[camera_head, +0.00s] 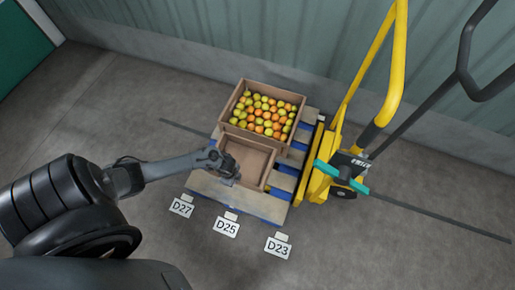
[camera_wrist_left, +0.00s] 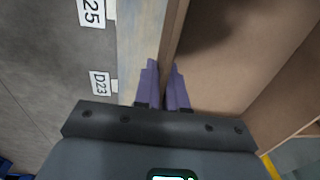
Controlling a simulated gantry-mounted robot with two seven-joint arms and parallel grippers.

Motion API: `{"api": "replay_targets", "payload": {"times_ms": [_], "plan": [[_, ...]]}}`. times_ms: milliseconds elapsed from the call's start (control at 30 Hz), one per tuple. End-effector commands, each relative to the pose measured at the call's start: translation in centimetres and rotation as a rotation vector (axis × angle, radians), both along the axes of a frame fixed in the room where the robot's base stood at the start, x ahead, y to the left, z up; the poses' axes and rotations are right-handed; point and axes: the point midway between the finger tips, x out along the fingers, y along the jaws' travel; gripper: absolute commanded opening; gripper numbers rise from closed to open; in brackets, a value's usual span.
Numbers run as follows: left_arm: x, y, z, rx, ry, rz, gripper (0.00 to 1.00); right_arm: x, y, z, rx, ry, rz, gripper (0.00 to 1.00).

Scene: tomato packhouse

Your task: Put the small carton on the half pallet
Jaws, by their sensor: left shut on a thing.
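The small carton (camera_head: 255,160) is an empty, open brown box. It is over the half pallet (camera_head: 262,206), which has blue and pale wooden boards; whether its base touches the boards I cannot tell. My left gripper (camera_head: 228,177) is at the carton's near left side. In the left wrist view, my left gripper's purple fingers (camera_wrist_left: 164,85) are shut on the carton's upright wall (camera_wrist_left: 174,35), one finger on each side. The carton's bare inside (camera_wrist_left: 225,55) shows to the right of them. My right gripper is not in view.
A larger carton (camera_head: 254,137) full of red, orange and yellow-green tomatoes stands right behind the small one. A yellow pallet truck (camera_head: 318,180) is to the right. Corrugated wall behind.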

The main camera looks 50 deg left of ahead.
Motion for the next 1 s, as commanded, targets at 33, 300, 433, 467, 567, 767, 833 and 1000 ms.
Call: {"api": "replay_targets", "payload": {"times_ms": [33,300,433,467,567,767,833,1000], "plan": [[0.4,0.1,-1.7,-0.002,0.008,0.002,0.0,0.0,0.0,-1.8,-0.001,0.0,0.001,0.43],[1.0,0.3,-3.8,-0.003,0.064,0.002,0.0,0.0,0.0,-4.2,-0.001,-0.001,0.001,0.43],[1.0,0.2,-5.6,-0.004,0.074,0.002,0.0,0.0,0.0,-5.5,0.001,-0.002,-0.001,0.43],[1.0,0.2,-6.1,-0.005,0.075,0.002,0.0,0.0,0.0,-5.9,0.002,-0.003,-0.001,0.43],[1.0,0.2,-7.7,-0.004,0.074,0.002,0.0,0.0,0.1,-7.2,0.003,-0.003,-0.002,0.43],[1.1,0.3,-9.6,-0.004,0.071,0.001,0.0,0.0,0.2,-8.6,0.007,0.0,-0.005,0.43],[1.0,0.3,-9.9,-0.004,0.071,0.001,0.0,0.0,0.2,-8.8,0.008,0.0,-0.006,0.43],[1.0,0.3,-11.8,-0.004,0.073,0.002,0.0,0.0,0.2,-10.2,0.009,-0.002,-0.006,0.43]]}}
